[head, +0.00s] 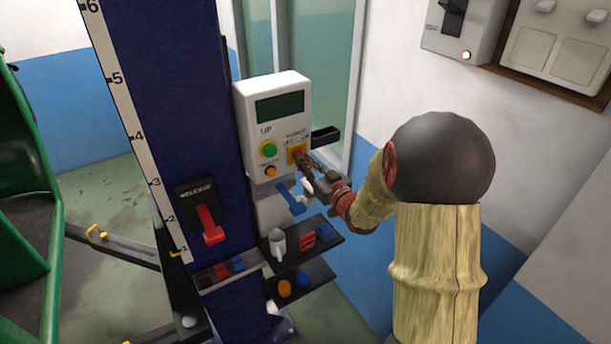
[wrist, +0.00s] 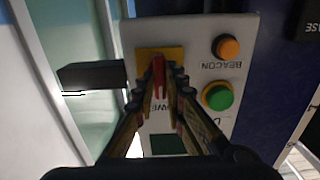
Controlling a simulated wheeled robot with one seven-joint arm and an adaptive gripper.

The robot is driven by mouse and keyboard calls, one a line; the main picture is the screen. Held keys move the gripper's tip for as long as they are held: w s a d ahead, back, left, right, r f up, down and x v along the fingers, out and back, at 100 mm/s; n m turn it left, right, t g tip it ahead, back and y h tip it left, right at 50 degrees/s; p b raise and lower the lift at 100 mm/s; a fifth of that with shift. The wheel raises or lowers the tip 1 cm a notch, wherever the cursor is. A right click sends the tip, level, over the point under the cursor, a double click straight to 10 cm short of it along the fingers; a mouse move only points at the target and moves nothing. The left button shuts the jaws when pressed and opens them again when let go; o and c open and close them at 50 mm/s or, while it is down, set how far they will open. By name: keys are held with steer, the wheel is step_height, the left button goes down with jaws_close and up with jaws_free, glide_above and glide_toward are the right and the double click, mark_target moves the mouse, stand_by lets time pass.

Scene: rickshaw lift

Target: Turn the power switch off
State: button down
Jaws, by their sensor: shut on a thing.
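The power switch is a red knob (head: 297,153) on a yellow plate, low on the right of the white control box (head: 271,83). In the wrist view the red knob (wrist: 158,68) sits between my fingers. My gripper (head: 302,162) reaches it from the right and is shut on it; its fingertips (wrist: 161,82) partly hide the knob and its label. I cannot tell which way the knob points. A green button (head: 268,149) and an orange beacon button (head: 271,171) are to its left in the head view, apart from my gripper.
The box is mounted on a blue column (head: 160,100) with a red release lever (head: 209,225). A black ledge (head: 325,135) juts out right of the box. Shelves with a mug (head: 277,243) hang below. A wall box (head: 462,25) has a black switch and a lit red lamp.

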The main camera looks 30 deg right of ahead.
steer(key=n+b, duration=0.7)
steer(key=b, duration=0.4)
steer(key=shift+f+n, duration=0.15)
steer(key=shift+n, duration=0.55)
steer(key=c, duration=1.8)
jaws_free()
steer(key=shift+c, duration=0.2)
